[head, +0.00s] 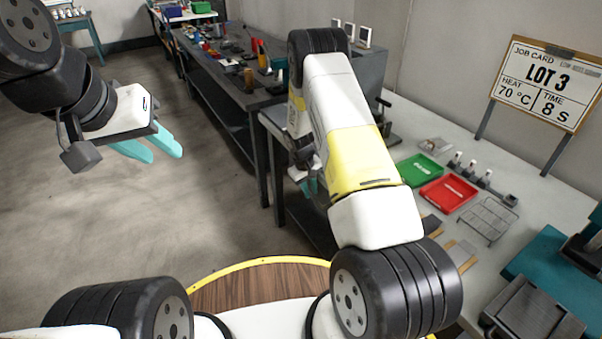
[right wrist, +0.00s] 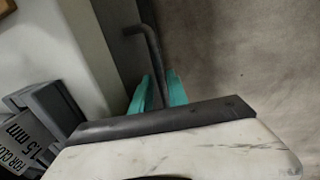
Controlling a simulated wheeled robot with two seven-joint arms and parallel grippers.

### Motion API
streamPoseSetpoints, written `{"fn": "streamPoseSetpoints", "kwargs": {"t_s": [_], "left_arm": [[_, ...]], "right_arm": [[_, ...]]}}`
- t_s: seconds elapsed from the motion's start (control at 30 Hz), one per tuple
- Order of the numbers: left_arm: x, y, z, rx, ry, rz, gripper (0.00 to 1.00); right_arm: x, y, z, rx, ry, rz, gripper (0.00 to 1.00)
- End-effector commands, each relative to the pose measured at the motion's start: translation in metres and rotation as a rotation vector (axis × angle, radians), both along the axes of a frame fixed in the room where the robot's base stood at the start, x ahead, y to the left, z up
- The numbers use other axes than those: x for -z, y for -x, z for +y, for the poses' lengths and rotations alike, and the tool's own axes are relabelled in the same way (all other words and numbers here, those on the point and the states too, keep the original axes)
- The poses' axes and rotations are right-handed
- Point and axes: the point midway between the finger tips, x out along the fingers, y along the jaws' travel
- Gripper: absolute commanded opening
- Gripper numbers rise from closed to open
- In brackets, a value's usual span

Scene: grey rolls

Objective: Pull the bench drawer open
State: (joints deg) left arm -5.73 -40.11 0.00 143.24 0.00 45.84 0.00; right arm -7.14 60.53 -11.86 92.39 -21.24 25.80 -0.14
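My right gripper (head: 308,187) is low beside the bench (head: 395,112), partly hidden behind my right arm in the head view. In the right wrist view its two teal fingers (right wrist: 158,92) stand on either side of a dark bent bar handle (right wrist: 150,48). The bar runs down between them with little or no gap; whether they press on it I cannot tell. The drawer front is mostly hidden by my arm in the head view, so how far the drawer stands out is unclear. My left gripper (head: 150,146) is open and empty over the floor, far from the bench.
On the bench stand a green tray (head: 419,170), a red tray (head: 447,193), a wire rack (head: 487,220) and a job card sign (head: 546,85). A long dark table (head: 225,80) with many small items stands behind. The floor (head: 120,225) at the left is clear.

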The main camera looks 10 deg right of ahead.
Motion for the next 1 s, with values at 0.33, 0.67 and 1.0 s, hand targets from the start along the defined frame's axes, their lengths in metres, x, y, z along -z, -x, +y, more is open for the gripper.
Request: {"fn": "streamPoseSetpoints", "kwargs": {"t_s": [0.33,0.67,1.0], "left_arm": [[0.0000,0.0000,0.0000,0.000,0.000,0.000,0.36],[0.0000,0.0000,0.0000,0.000,0.000,0.000,0.36],[0.0000,0.0000,0.0000,0.000,0.000,0.000,0.36]], "right_arm": [[0.0028,-0.0002,-0.0003,0.000,0.000,0.000,0.10],[0.0025,-0.0001,-0.0002,0.000,0.000,0.000,0.00],[0.0023,-0.0001,-0.0001,0.000,0.000,0.000,0.00]]}}
